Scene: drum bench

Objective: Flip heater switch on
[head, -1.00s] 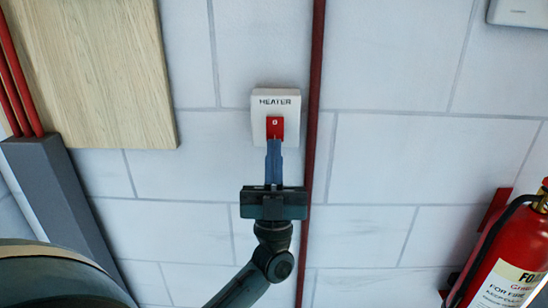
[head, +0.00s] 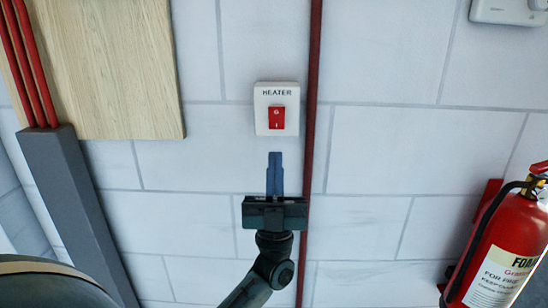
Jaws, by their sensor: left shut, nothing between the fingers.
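The heater switch is a white box (head: 264,103) on the wall, labelled HEATER. Its red rocker (head: 277,118) shows in full, with a round mark at the top and a line mark at the bottom. Which end is pressed in is hard to tell. My left gripper (head: 275,154) is shut and empty, its blue fingers pointing up at the switch. In the picture the fingertips sit a little below the box, apart from it. My right gripper is not in view.
A red vertical pipe (head: 313,100) runs close to the right of the switch box. A wooden board (head: 110,70) and a grey duct with red pipes (head: 75,200) are at left. A fire extinguisher (head: 505,245) hangs at lower right. The block wall between is clear.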

